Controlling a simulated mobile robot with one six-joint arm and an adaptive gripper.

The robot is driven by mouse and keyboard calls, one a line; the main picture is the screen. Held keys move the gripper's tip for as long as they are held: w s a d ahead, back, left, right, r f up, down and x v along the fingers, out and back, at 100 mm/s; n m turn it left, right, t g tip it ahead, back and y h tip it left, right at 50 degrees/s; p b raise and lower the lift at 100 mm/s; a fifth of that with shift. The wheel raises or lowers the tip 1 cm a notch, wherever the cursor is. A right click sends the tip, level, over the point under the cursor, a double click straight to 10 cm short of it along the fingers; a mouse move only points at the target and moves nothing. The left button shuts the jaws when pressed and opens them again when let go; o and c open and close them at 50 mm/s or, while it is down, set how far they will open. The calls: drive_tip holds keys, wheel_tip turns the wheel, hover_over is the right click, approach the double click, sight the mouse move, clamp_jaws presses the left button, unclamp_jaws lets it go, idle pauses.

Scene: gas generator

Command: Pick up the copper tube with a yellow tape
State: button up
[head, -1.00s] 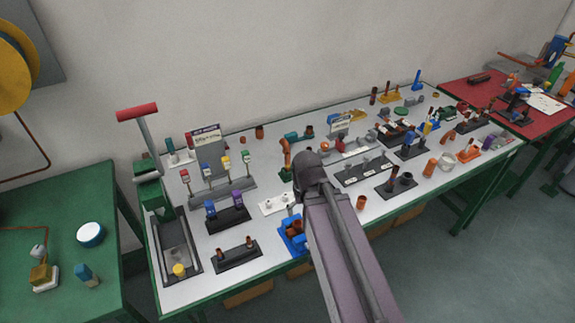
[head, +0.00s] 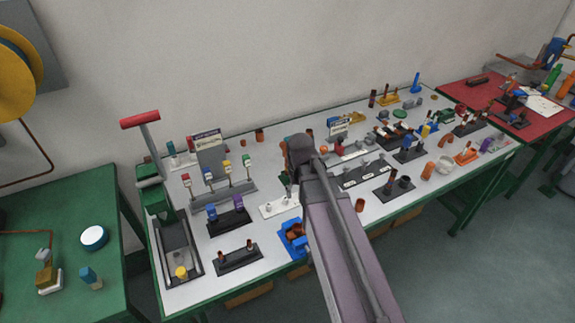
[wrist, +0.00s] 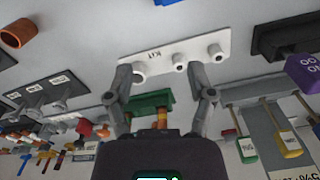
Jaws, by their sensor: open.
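In the wrist view, a short orange-brown copper-coloured piece (wrist: 162,120) shows by a green block (wrist: 150,102), partly hidden by my gripper's body; I cannot make out yellow tape on it. My gripper (wrist: 162,72) has its two fingers spread apart with nothing held between them. A white plate (wrist: 160,60) with round pegs and a KIT label lies beyond the fingertips; it also shows in the head view (head: 270,211). In the head view my arm's end hides the gripper and much of the bench middle. A copper tube (head: 359,205) stands right of my arm.
The crowded grey bench (head: 330,240) holds a black stand (head: 238,259) with two copper tubes, a blue holder (head: 292,240), and a rack with coloured tags (head: 222,192). A tall red-handled green tool (head: 150,165) stands left. A red table (head: 485,95) is at right.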

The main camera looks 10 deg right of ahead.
wheel_tip(320, 180, up, 7)
drive_tip(key=p, duration=0.6)
hover_over(287, 166)
drive_tip(key=w, duration=0.1)
drive_tip(key=shift+w+d, duration=0.15)
drive_tip(key=shift+d, duration=0.05)
drive_tip(key=shift+f, duration=0.1)
wheel_tip(287, 166, down, 8)
drive_tip(key=b, duration=0.8)
drive_tip(key=shift+f+b, duration=0.25)
drive_tip(key=shift+b, duration=0.05)
drive_tip(key=shift+f, duration=0.15)
wheel_tip(287, 166, down, 5)
drive_tip(key=b, duration=0.5)
clamp_jaws()
